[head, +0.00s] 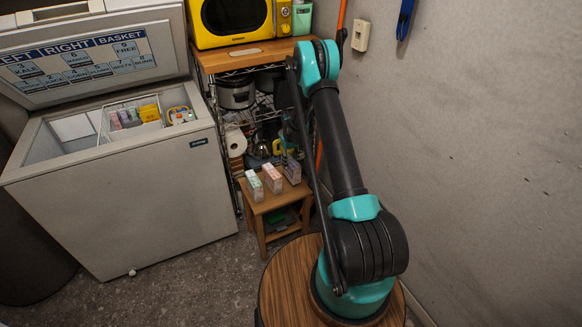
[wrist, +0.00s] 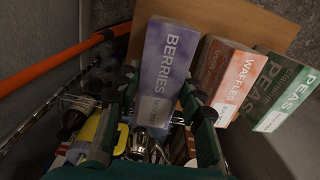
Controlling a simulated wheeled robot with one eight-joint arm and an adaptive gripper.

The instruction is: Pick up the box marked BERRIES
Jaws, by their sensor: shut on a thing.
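The purple and white box marked BERRIES (wrist: 167,70) stands between the two fingers of my gripper (wrist: 160,88) in the wrist view. The fingers are shut on its sides, and its lower part is partly hidden by them. In the head view the BERRIES box (head: 292,170) is at the right end of a row on a small wooden stool (head: 270,203). I cannot tell whether it touches the stool top. My gripper is mostly lost in the dark shelf area behind the box there.
An orange WAFFLES box (wrist: 237,82) and a green PEAS box (wrist: 285,98) stand close beside the BERRIES box. A wire shelf (head: 262,110) is behind the stool. An open chest freezer (head: 150,195) stands left, a bare wall (head: 470,150) right. An orange pole (wrist: 55,63) is near.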

